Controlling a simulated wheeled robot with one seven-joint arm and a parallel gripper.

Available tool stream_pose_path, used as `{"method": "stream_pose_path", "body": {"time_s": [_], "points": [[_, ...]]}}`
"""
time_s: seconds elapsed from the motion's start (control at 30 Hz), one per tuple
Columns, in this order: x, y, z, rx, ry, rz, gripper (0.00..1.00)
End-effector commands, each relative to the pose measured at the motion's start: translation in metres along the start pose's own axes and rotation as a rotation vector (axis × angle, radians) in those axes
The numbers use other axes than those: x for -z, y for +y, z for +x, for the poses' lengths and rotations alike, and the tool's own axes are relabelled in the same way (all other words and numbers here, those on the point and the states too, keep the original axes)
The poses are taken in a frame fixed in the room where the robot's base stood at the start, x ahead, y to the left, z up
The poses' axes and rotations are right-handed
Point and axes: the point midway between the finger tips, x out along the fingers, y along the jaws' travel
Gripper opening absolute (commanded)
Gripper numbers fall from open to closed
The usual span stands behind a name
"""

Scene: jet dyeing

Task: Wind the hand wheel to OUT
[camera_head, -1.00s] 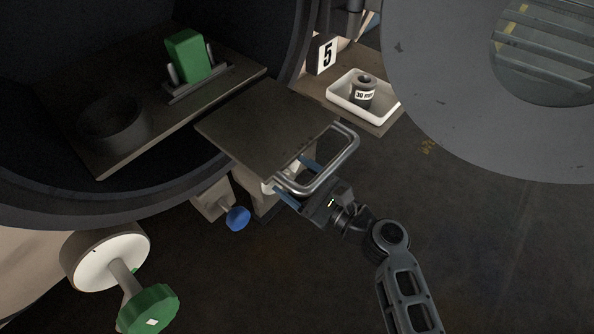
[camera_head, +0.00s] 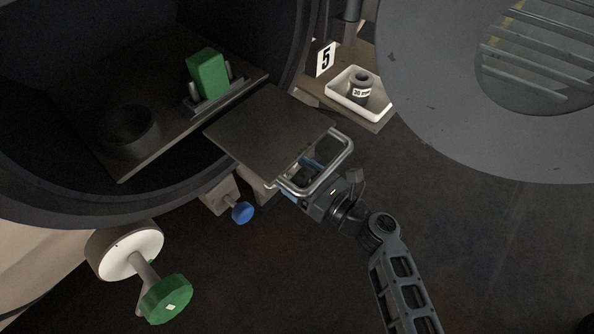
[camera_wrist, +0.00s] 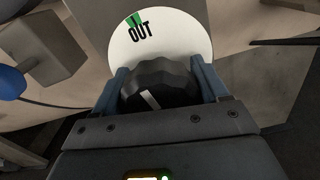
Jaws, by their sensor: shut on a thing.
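The hand wheel is a dark ribbed knob (camera_wrist: 158,88) with a short white line on its face, seen slanting in the wrist view. Behind it is a white round dial (camera_wrist: 178,40) with the black word OUT and a green mark (camera_wrist: 134,22) near its upper left. My gripper (camera_wrist: 170,88) is shut on the knob, one blue finger on each side. In the head view my gripper (camera_head: 303,181) is at the metal loop handle (camera_head: 338,170) of the sliding plate. The knob is hidden or too unclear to tell there.
The sliding plate (camera_head: 262,128) sticks out above my gripper. A blue knob (camera_head: 242,213) is to its left, and a green handwheel (camera_head: 166,299) at lower left. A white tray (camera_head: 376,104) holds a dark weight. A big round door (camera_head: 440,130) stands at right.

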Motion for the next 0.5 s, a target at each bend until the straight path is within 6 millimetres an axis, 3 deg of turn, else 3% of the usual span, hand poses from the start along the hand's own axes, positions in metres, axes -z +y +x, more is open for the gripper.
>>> {"method": "stream_pose_path", "body": {"time_s": [0.37, 0.4, 0.5], "points": [[0.0, 0.001, 0.0008, -0.003, 0.0, 0.003, 0.43], [-0.0001, 0.001, 0.0008, -0.003, 0.0, 0.002, 0.75], [-0.0003, 0.0007, 0.0007, -0.002, 0.0, 0.002, 0.85]]}}
